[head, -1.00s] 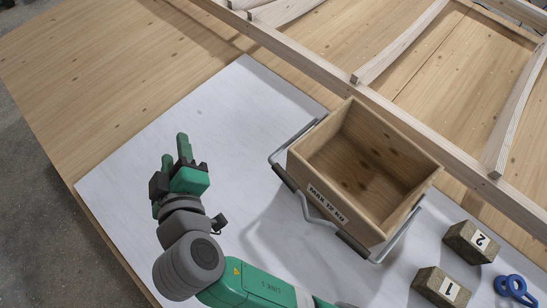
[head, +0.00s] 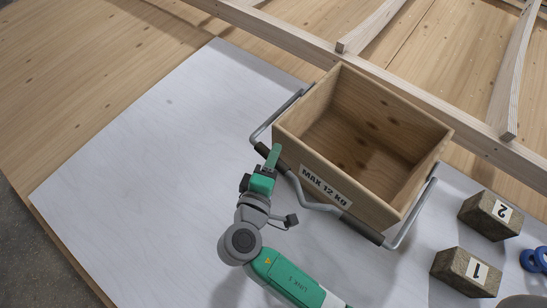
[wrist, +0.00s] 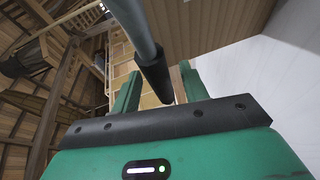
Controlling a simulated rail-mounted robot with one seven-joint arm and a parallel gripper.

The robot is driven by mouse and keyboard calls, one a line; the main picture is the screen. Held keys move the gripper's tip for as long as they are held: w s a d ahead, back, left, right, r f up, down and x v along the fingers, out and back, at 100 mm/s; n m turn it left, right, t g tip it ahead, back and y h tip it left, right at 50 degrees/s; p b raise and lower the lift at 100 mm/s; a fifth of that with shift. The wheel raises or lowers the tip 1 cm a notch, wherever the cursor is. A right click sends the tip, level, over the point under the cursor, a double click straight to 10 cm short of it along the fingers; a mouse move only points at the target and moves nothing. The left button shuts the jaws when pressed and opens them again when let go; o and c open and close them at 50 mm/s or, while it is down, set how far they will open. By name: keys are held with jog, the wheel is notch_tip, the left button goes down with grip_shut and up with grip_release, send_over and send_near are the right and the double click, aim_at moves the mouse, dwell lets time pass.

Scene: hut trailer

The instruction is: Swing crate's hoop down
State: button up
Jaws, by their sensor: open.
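The wooden crate (head: 390,205), labelled "MAX 12 kg", stands open-topped on the white sheet. Its grey metal hoop (head: 320,207) passes outside both ends and across the labelled side, standing out from that wall; its exact height is unclear. It has two dark sleeves, one at the left bend (head: 262,149) and one further right (head: 360,229). My gripper (head: 271,160) is at the left sleeve, fingers open. In the wrist view, the hoop's bar (wrist: 135,25) and dark sleeve (wrist: 153,75) show between my two green fingers (wrist: 157,88); contact cannot be told.
Two stone-like blocks marked 1 (head: 466,272) and 2 (head: 490,215) stand right of the crate, with a blue ringed object (head: 536,259) beside them. A timber frame (head: 300,45) runs behind the crate. The white sheet (head: 140,150) is clear on the left.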

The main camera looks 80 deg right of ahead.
jog(key=shift+s+d+f, duration=0.1)
jog(key=shift+d, duration=0.35)
grip_shut()
notch_tip(320, 180, up, 2)
jog(key=p, duration=0.3)
jog(key=shift+y, duration=0.3)
jog(key=shift+f, duration=0.25)
grip_release()
